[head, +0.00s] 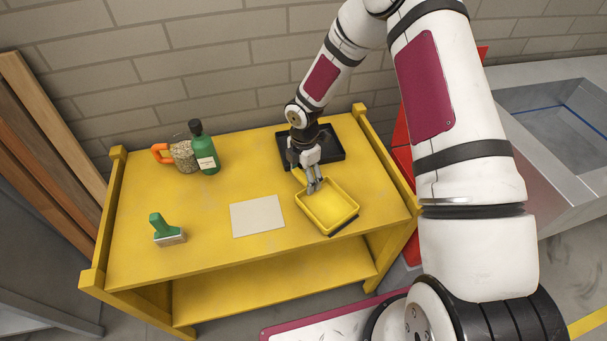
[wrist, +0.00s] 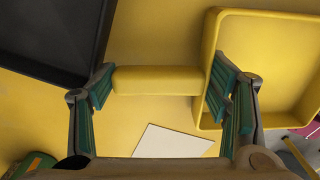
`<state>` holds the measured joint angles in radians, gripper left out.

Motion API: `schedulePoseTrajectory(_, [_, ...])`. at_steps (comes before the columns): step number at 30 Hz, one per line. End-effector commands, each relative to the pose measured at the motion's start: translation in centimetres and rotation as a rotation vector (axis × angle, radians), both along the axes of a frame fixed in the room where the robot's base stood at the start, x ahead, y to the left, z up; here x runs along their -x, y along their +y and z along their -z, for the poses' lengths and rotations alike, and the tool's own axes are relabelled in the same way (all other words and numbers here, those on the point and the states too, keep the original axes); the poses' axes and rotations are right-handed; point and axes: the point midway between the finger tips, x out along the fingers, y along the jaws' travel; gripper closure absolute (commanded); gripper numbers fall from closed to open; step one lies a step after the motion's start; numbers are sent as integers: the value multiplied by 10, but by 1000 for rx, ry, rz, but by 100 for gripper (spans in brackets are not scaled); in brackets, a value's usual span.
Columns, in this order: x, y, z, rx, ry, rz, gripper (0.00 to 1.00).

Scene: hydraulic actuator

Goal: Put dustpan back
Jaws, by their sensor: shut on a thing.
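The yellow dustpan (head: 328,207) is on or just above the right part of the yellow workbench, with its dark front edge toward the bench's front. In the wrist view the pan (wrist: 265,60) is at the right and its yellow handle (wrist: 158,80) runs left from it. My gripper (head: 314,187) is at the handle end of the dustpan. I cannot tell whether the pan touches the bench.
A black tray (head: 332,142) lies behind my gripper. A pale sheet (head: 257,216) lies left of the dustpan.

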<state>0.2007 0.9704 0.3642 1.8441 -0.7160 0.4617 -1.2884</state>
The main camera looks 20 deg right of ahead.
Motion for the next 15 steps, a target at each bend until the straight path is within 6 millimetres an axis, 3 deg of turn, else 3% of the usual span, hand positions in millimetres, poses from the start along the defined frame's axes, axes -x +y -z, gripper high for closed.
schedulePoseTrajectory(5, [0, 0, 4, 0, 1, 0, 73])
schedulePoseTrajectory(6, [0, 0, 4, 0, 1, 0, 28])
schedulePoseTrajectory(9, [0, 0, 3, 0, 0, 0, 7])
schedulePoseTrajectory(15, [-1, 0, 3, -1, -4, 0, 7])
